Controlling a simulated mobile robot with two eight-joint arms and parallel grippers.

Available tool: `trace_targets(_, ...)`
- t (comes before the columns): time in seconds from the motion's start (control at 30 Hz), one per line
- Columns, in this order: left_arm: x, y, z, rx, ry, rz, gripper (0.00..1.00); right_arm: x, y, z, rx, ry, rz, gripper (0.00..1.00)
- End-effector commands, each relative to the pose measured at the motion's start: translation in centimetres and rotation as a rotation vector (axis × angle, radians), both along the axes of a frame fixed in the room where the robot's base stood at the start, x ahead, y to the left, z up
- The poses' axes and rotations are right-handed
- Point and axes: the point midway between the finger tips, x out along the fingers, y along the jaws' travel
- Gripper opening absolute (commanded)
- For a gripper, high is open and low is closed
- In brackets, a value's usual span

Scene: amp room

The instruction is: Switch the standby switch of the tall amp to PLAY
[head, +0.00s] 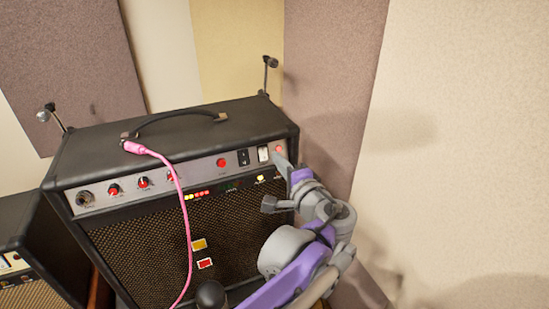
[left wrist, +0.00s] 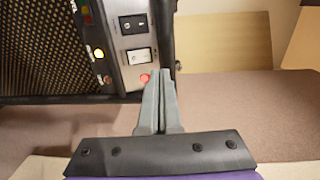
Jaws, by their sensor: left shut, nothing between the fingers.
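The tall amp (head: 180,210) is black with a silver control panel (head: 200,170) along its upper front. Near the panel's right end are a black rocker switch (head: 243,157), a white rocker switch (head: 263,154) and a lit red lamp (head: 278,149). In the left wrist view, the black rocker (left wrist: 133,24), the white rocker (left wrist: 139,56) and the red lamp (left wrist: 145,78) line up. The labels are too small to read, so I cannot tell which is standby. My left gripper (left wrist: 160,73) is shut and empty, its tips beside the white rocker and lamp; contact is unclear. My right gripper is out of view.
A pink cable (head: 178,190) hangs down the amp's front from a plug on top near the carry handle (head: 175,117). A smaller amp (head: 30,240) stands at the left. Wall panels (head: 335,80) rise close behind and at the right.

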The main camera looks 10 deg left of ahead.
Motion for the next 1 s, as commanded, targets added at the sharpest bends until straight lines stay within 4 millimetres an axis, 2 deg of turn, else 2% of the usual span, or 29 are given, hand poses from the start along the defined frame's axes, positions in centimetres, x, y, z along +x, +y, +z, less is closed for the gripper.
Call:
trace_targets(0.03,-1.0,-0.8,0.2,-0.001,0.001,-0.005,0.00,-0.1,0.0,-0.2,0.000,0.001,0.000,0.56)
trace_targets(0.2,-3.7,-2.6,1.3,0.000,0.001,-0.002,0.00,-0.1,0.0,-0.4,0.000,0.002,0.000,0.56)
trace_targets(0.4,-5.3,-3.6,2.0,0.000,0.001,0.000,0.00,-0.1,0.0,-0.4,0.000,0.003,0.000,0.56)
trace_targets(1.0,-5.6,-3.7,2.1,0.000,0.001,0.002,0.00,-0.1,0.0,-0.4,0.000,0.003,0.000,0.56)
